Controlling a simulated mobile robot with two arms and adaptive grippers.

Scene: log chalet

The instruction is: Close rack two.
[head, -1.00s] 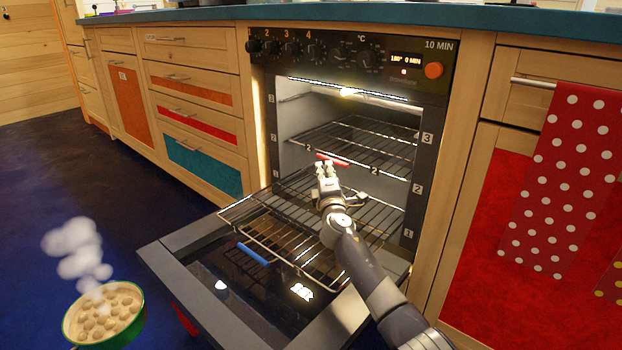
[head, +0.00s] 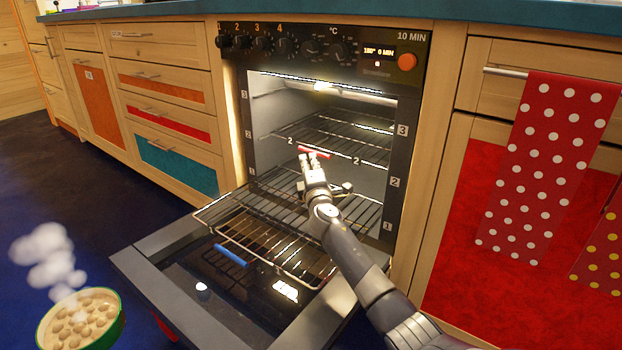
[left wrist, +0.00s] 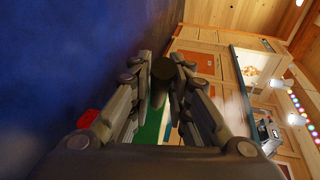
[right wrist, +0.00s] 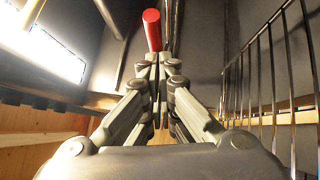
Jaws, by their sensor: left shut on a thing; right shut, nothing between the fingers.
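Rack two is the middle wire rack (head: 345,142) in the open oven, level with the "2" marks. Its red handle (head: 314,151) sits at about the oven's mouth. My right gripper (head: 313,157) is shut and empty, fingertips at the handle; contact cannot be told for certain. The right wrist view shows the red handle (right wrist: 152,30) just beyond the closed fingertips (right wrist: 160,62). My left gripper (left wrist: 163,85) is shut on a dark round handle (left wrist: 163,69), with something green beyond it. It is outside the head view.
The oven door (head: 190,290) is folded down. A lower rack (head: 285,240) with a blue handle (head: 230,255) is pulled out over it, below my right arm. A steaming green-rimmed pan (head: 82,318) of round pieces is at lower left. A dotted red towel (head: 545,170) hangs at right.

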